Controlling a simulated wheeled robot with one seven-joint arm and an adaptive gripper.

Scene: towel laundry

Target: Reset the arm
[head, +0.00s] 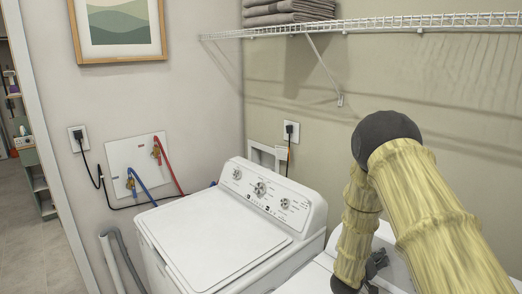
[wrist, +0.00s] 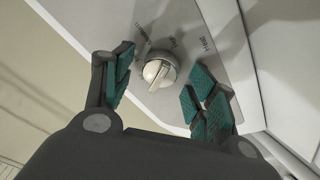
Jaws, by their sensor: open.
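My gripper (wrist: 160,78) is open in the wrist view, with its teal-padded fingers spread apart. A round silver dial (wrist: 159,72) on a light control panel (wrist: 196,50) shows in the gap between the fingers. I cannot tell whether a finger touches it. In the head view my arm, in a yellowish sleeve, reaches down at the right over a second white machine. The arm hides much of that machine, and my gripper is mostly hidden there.
A white washer (head: 215,240) with several dials stands left of my arm. A wire shelf (head: 390,22) holding folded grey towels (head: 285,10) runs above. Hoses and an outlet box (head: 138,163) are on the left wall, below a framed picture (head: 118,22). A doorway opens far left.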

